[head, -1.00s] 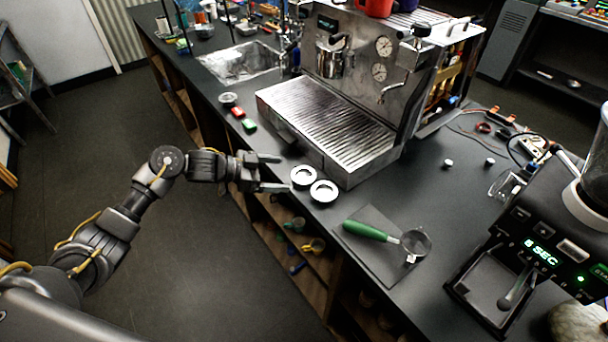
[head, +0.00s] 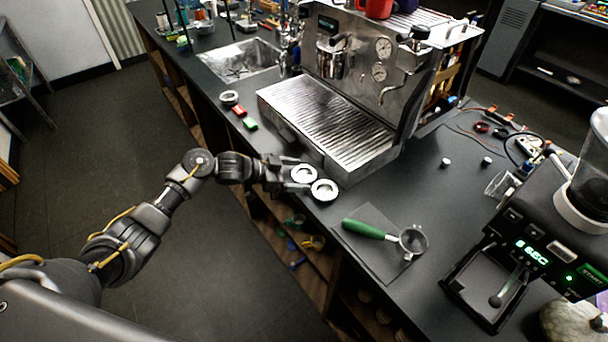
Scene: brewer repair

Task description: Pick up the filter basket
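Two round, silvery-white, basket-like rings with dark centres lie side by side on the dark counter in front of the espresso machine. The frames do not settle which is the filter basket. The left ring (head: 304,174) is nearer my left gripper, and the right ring (head: 324,190) lies just beside it, nearer the counter edge. My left gripper (head: 296,174) is open, one finger on the far side of the left ring and one on the near side. I cannot tell whether the fingers touch it. My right gripper is out of view.
The espresso machine's drip tray (head: 325,120) stands close behind the rings. A green-handled portafilter (head: 372,230) lies on a dark mat to the right, with the grinder (head: 525,250) beyond. Red and green blocks (head: 250,124) and another small ring (head: 229,97) lie further left.

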